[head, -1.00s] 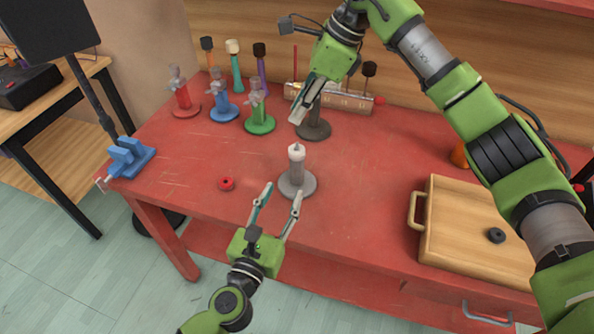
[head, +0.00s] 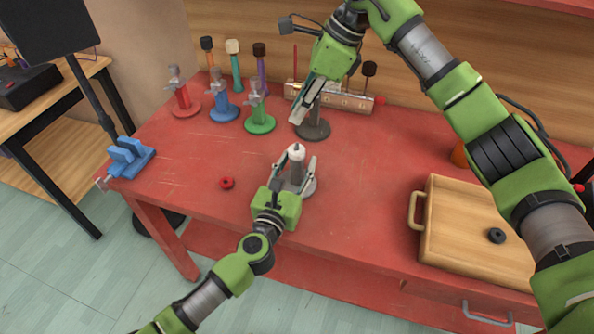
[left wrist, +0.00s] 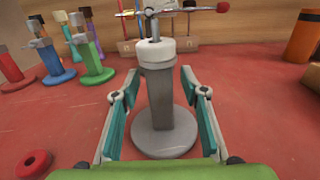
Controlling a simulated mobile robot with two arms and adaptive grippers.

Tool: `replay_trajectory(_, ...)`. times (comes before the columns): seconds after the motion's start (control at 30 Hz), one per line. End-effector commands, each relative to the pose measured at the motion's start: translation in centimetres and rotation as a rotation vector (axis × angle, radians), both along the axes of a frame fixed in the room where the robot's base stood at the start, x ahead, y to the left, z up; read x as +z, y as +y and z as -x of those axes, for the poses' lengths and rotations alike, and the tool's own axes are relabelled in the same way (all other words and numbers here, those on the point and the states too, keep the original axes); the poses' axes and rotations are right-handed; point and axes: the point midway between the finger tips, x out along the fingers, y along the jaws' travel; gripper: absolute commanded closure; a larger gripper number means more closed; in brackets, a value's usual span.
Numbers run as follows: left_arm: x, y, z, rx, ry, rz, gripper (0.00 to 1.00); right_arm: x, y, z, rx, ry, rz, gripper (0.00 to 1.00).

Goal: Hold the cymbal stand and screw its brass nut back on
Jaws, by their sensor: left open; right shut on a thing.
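The cymbal stand appears to be the grey post (head: 297,172) with a white collar and thin tip on a round base, upright near the table's front edge. In the left wrist view the post (left wrist: 160,100) stands between the fingers of my left gripper (left wrist: 160,95). That gripper (head: 298,160) is open, its fingers on either side of the post with gaps showing. My right gripper (head: 300,112) is higher, above and behind the stand, in front of a darker round-based stand (head: 314,130). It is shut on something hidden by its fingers. I cannot make out the brass nut.
A red ring (head: 227,183) lies on the red table (head: 370,200) left of the stand. Red, blue and green stands (head: 259,119) and a mallet rack (head: 345,102) stand behind. A wooden box (head: 465,220) is at right, a blue vise (head: 128,158) at the left edge.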

Motion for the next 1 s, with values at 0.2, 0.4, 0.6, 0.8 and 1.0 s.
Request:
replay_trajectory(0.2,0.0,0.0,0.0,0.000,0.000,0.000,0.94,0.0,0.0,0.0,0.000,0.000,0.000,0.97)
replay_trajectory(0.4,0.0,0.0,0.0,0.000,0.000,0.000,1.00,-0.1,0.0,0.0,0.000,0.000,0.000,0.97)
replay_trajectory(0.6,0.0,0.0,0.0,0.000,-0.001,0.000,1.00,-2.3,-0.1,0.0,0.000,0.000,-0.002,0.97)
replay_trajectory(0.8,0.0,0.0,0.0,0.000,-0.001,0.000,1.00,-4.8,0.0,0.1,0.001,-0.006,-0.007,0.97)
replay_trajectory(1.0,0.0,0.0,0.0,0.000,0.000,0.000,1.00,-4.9,0.1,0.0,0.001,-0.007,-0.007,0.97)
